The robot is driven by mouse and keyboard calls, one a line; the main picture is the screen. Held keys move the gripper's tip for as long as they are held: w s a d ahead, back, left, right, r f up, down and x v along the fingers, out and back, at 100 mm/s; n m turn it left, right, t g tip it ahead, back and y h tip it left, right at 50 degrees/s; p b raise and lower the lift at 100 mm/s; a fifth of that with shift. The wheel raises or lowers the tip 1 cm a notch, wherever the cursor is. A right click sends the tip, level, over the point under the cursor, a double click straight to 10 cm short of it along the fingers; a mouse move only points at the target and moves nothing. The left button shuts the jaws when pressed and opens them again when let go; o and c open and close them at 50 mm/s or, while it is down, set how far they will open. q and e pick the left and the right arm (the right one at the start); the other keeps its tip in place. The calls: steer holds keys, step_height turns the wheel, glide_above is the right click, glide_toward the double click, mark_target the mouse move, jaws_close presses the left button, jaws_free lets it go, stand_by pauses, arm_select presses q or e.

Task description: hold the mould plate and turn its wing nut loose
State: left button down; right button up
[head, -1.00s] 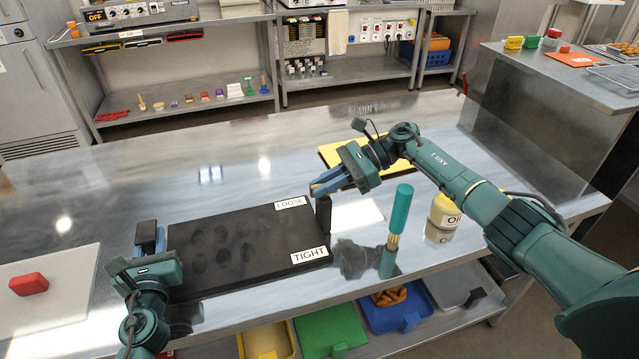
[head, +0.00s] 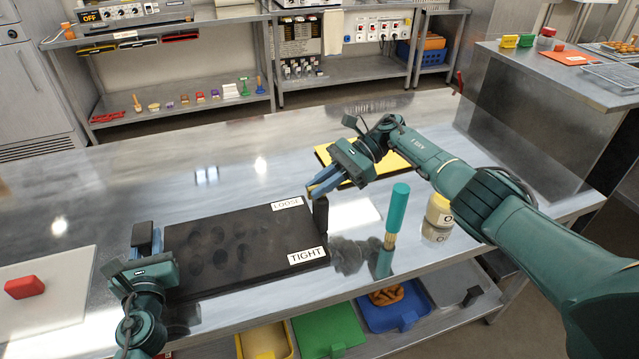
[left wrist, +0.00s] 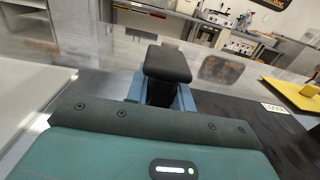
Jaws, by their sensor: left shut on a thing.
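The dark mould plate (head: 275,235) with round hollows lies flat on the steel table. Its right side carries a LOOSE label (head: 287,203) at the back and a TIGHT label (head: 306,256) in front. My left gripper (head: 146,243) is shut on a black block-like handle (left wrist: 167,64) at the plate's left end. My right gripper (head: 318,188) is at the top of a dark upright post (head: 320,214) at the plate's right edge. A small yellowish bit shows at its fingertips. The wing nut cannot be made out clearly, and whether the fingers grip it cannot be told.
A brush with a teal handle (head: 398,209) stands right of the plate, near an oil jar (head: 440,211). A yellow board (head: 390,163) lies behind my right gripper. A pale board (head: 55,290) with a red block (head: 25,287) is at left. The table behind the plate is clear.

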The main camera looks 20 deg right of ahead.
arm_select(q)
steer(key=shift+s+f, duration=0.1)
steer(key=shift+f, duration=0.35)
arm_select(e)
steer(key=o, duration=0.5)
steer(key=shift+s+a+f, duration=0.1)
steer(key=shift+f, duration=0.05)
steer(key=shift+c, duration=0.2)
step_height(320, 180, up, 10)
steer(key=shift+r, duration=0.15)
arm_select(q)
steer(key=c, duration=1.6)
jaws_free()
steer(key=shift+r, duration=0.1)
steer(key=shift+c, duration=0.2)
steer(key=o, duration=0.3)
steer(key=shift+o, duration=1.1)
steer(key=shift+r, duration=0.15)
